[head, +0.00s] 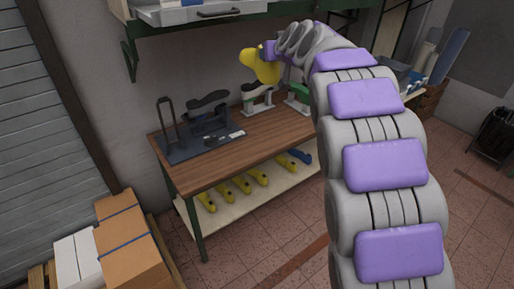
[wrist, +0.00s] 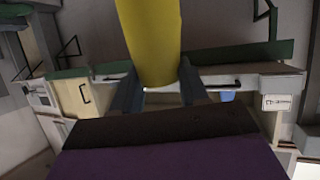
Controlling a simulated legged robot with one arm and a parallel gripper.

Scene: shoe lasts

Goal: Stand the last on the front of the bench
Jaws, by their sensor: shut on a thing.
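A yellow shoe last (head: 262,68) is held in the air above the back of the wooden bench (head: 222,166), under the shelf. My gripper (head: 271,52) is shut on it; in the head view the gripper is small and partly hidden by my arm. In the wrist view the yellow last (wrist: 150,40) fills the upper middle between the two fingers (wrist: 155,88). Its far end is out of that frame. The front part of the bench top is bare.
A dark stand (head: 200,140) with a black shoe form is at the bench's left. A white-based stand (head: 258,100) and a green item (head: 299,93) are at the back. Several yellow lasts (head: 225,187) and a blue one lie on the lower shelf. Boxes (head: 128,235) stand front left.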

